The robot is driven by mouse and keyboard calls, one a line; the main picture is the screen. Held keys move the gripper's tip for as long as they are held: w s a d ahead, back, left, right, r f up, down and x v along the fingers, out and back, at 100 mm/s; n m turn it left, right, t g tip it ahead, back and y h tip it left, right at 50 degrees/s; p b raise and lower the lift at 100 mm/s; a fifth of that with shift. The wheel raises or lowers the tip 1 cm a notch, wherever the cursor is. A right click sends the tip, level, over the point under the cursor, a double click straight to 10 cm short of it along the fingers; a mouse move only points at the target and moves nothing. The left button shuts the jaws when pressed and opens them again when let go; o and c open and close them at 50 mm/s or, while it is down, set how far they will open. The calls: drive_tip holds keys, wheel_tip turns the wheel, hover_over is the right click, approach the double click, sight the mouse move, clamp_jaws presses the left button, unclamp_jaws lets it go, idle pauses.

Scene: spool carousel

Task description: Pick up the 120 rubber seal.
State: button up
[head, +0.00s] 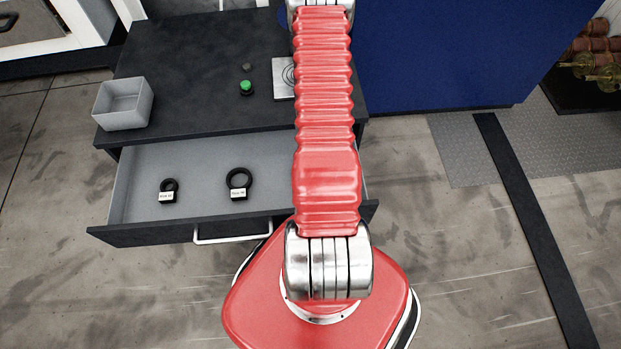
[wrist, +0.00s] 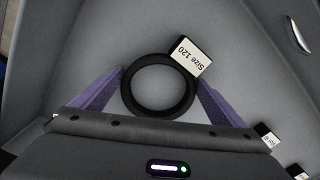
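The 120 rubber seal (wrist: 127,101) is a black ring with a white "Size 120" tag (wrist: 191,57). In the wrist view it sits between the two purple fingers of my gripper (wrist: 159,88), which press close on its left and right sides. The seal looks much larger than the tags behind it, so it appears held above the drawer floor. In the head view my red arm hides or leaves out the gripper and this seal.
The open grey drawer (head: 205,206) holds a smaller tagged ring (head: 170,185) and a larger tagged ring (head: 239,178). On the dark cabinet top stand a grey open bin (head: 124,118), a green button (head: 246,87) and a metal plate (head: 283,90). A blue panel (head: 450,60) is at right.

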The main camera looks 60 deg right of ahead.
drive_tip(key=c, duration=0.3)
drive_tip(key=shift+r, duration=0.1)
drive_tip(key=shift+c, duration=0.2)
wheel_tip(320, 180, up, 10)
idle(0.6)
idle(0.6)
